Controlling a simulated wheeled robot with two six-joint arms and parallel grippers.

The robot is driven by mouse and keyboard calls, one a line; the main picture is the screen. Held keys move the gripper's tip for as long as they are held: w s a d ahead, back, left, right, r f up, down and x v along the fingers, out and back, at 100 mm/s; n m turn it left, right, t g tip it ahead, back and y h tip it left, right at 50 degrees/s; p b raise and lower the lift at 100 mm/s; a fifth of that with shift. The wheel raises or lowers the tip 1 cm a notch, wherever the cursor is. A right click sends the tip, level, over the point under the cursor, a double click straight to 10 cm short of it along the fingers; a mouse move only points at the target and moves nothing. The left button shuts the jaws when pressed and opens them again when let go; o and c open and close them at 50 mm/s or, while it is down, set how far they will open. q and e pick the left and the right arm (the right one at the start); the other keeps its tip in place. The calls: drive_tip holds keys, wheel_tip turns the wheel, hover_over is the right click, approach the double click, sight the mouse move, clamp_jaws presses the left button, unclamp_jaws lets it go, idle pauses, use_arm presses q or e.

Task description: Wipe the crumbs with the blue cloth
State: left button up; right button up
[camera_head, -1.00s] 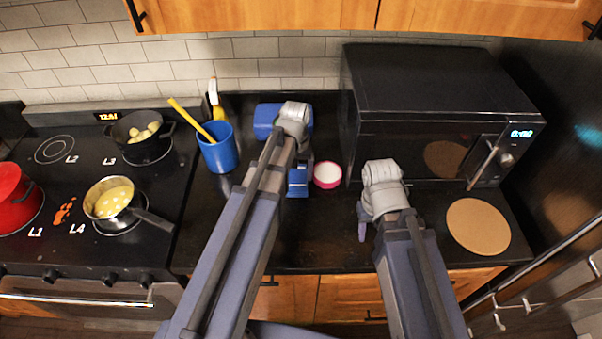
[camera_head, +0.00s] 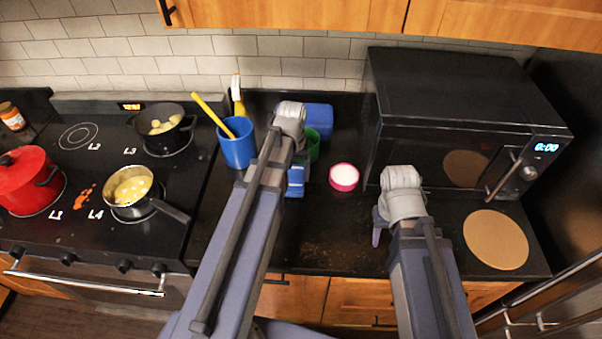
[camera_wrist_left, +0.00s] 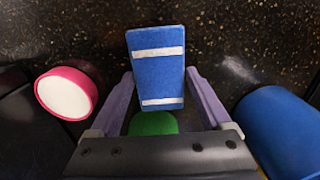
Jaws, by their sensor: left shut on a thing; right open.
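The blue cloth (camera_head: 296,180), with white stripes, is held by my left gripper (camera_wrist_left: 163,90) at the back of the black counter. In the left wrist view the cloth (camera_wrist_left: 156,72) sits between the two purple fingers, which are shut on it. I cannot tell whether it touches the counter. Faint brown crumbs (camera_head: 322,250) seem to lie near the counter's front edge, hard to tell from the speckled stone. My right gripper (camera_head: 379,236) is open and empty over the counter before the microwave, partly hidden by its own wrist.
A pink-rimmed white bowl (camera_head: 344,176) stands right of the cloth. A blue cup (camera_head: 238,150) with a yellow utensil stands left. A green object (camera_head: 313,147) and a blue object (camera_head: 319,117) are behind my left wrist. The microwave (camera_head: 450,130) and a round board (camera_head: 496,239) are right, the stove (camera_head: 60,225) left.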

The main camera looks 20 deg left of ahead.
use_arm(q)
drive_tip(key=shift+s+a, duration=0.1)
drive_tip(key=shift+a, duration=0.2)
drive_tip(key=shift+a, duration=0.1)
drive_tip(key=shift+s+a+f, duration=0.1)
drive_tip(key=shift+s+a, duration=0.2)
drive_tip(key=shift+a, duration=0.65)
drive_tip(key=shift+s+a+f, duration=0.1)
drive_tip(key=shift+s+a, duration=0.15)
drive_tip(key=shift+a, duration=0.65)
use_arm(e)
drive_tip(key=shift+f, duration=0.15)
use_arm(q)
drive_tip(key=shift+f+b, duration=0.2)
drive_tip(key=shift+b, duration=0.2)
use_arm(e)
drive_tip(key=shift+f, duration=0.2)
use_arm(q)
drive_tip(key=shift+w+d+f, duration=0.1)
drive_tip(key=shift+w+d, duration=0.2)
drive_tip(key=shift+d, duration=0.7)
drive_tip(key=shift+w+d, duration=0.25)
drive_tip(key=shift+d, duration=0.75)
use_arm(e)
drive_tip(key=shift+f, duration=0.1)
use_arm(q)
drive_tip(key=shift+d, duration=0.15)
